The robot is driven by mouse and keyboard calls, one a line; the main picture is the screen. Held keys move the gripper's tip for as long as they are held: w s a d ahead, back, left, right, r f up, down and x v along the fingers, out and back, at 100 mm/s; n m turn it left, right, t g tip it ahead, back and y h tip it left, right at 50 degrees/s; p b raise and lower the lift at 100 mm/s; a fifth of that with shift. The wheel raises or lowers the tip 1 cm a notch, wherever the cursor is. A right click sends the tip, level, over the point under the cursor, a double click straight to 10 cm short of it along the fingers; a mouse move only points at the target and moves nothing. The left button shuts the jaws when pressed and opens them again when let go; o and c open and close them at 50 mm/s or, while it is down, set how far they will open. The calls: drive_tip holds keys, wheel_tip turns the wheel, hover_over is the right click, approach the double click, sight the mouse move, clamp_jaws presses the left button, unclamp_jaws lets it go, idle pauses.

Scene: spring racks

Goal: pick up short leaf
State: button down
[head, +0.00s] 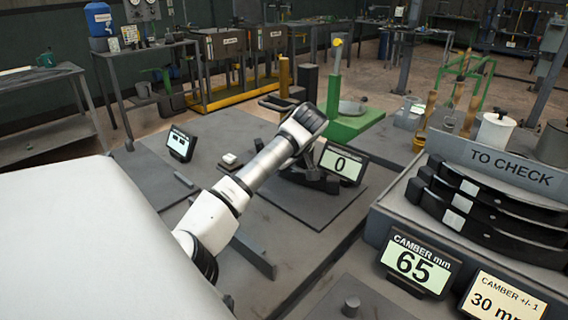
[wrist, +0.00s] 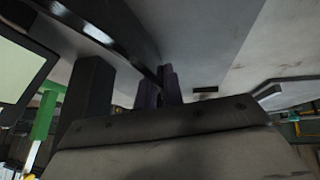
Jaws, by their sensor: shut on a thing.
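A dark curved steel leaf (wrist: 95,32) with a bright shine runs from the top left of the wrist view down to my gripper (wrist: 165,88). The gripper's dark fingers are shut on it near its visible end. I take it as the short leaf; its full length is cut off by the frame. In the head view my white arm reaches to the middle of the bench, and its wrist hides the fingers. Dark parts show under it beside a display reading 0 (head: 341,163). I cannot tell there which part is the leaf.
A rack marked TO CHECK (head: 510,167) holds several black leaves (head: 490,205) at right. Displays reading CAMBER mm 65 (head: 413,264) and 30 mm (head: 500,300) stand in front of it. A green stand (head: 345,118) rises behind the arm. A small display (head: 180,143) stands at left.

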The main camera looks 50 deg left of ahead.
drive_tip(key=s+d+r+b, duration=0.1)
drive_tip(key=s+r, duration=0.3)
drive_tip(key=s, duration=0.3)
drive_tip(key=s+r+b, duration=0.1)
drive_tip(key=s+r, duration=0.3)
drive_tip(key=s, duration=0.2)
drive_tip(key=shift+s+d, duration=0.35)
